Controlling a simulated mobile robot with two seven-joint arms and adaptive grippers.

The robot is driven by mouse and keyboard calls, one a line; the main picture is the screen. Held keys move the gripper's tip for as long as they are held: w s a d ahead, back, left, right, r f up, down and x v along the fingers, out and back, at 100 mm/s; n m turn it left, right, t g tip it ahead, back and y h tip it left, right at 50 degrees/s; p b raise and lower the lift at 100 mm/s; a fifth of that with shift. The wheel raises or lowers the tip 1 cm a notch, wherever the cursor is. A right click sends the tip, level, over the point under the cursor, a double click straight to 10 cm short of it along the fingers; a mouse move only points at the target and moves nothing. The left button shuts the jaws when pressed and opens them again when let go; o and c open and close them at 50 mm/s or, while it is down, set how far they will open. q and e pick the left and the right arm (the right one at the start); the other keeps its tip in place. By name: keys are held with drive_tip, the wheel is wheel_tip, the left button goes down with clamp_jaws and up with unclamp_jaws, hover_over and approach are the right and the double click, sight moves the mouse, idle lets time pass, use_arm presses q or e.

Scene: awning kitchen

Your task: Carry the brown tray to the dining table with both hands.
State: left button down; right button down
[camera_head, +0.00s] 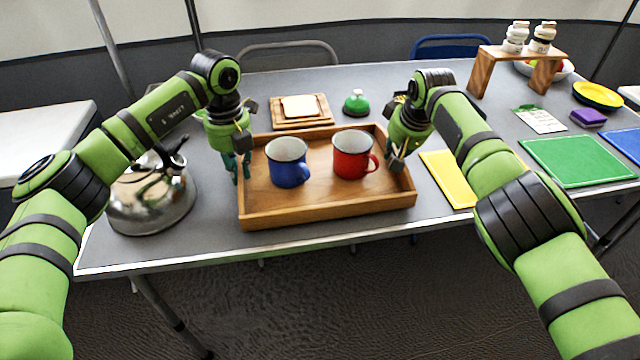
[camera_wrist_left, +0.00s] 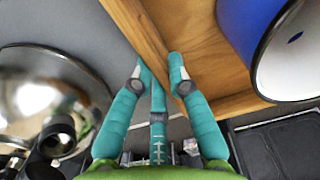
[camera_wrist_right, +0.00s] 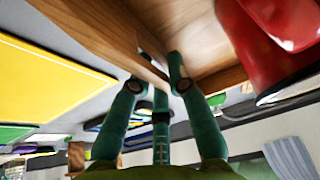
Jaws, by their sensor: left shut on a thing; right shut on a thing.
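The brown wooden tray (camera_head: 330,213) rests on the grey table, near its front edge. A blue mug (camera_head: 288,168) and a red mug (camera_head: 352,160) stand upright inside it. My left gripper (camera_head: 242,170) is shut on the tray's left wall; in the left wrist view its teal fingers (camera_wrist_left: 160,65) straddle that wall beside the blue mug (camera_wrist_left: 262,40). My right gripper (camera_head: 396,160) is shut on the tray's right wall; in the right wrist view its fingers (camera_wrist_right: 158,65) straddle the wall (camera_wrist_right: 115,40) near the red mug (camera_wrist_right: 265,50).
A steel kettle (camera_head: 150,196) stands close left of the tray. A wooden board with bread (camera_head: 301,107) and a green bell-like object (camera_head: 356,103) are behind it. A yellow mat (camera_head: 449,178) and green mat (camera_head: 566,158) lie to the right. A blue chair (camera_head: 455,44) is behind the table.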

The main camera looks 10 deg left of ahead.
use_arm(q)
drive_tip(key=shift+f+b, duration=0.5)
drive_tip(key=shift+f, duration=0.15)
use_arm(e)
drive_tip(key=shift+w+d+f, duration=0.1)
drive_tip(key=shift+d+f, duration=0.05)
drive_tip(key=shift+f, duration=0.5)
use_arm(q)
drive_tip(key=c, duration=1.2)
unclamp_jaws()
drive_tip(key=shift+a+r, duration=0.1)
use_arm(e)
drive_tip(key=c, duration=1.2)
unclamp_jaws()
drive_tip(key=shift+r, duration=0.1)
use_arm(q)
drive_tip(key=shift+s, duration=0.1)
drive_tip(key=shift+r, duration=0.1)
drive_tip(key=shift+r, duration=0.2)
use_arm(e)
drive_tip(key=shift+r, duration=0.1)
drive_tip(key=v, duration=1.2)
drive_tip(key=shift+s, duration=0.25)
use_arm(q)
wheel_tip(320, 180, up, 12)
drive_tip(key=shift+f, duration=0.25)
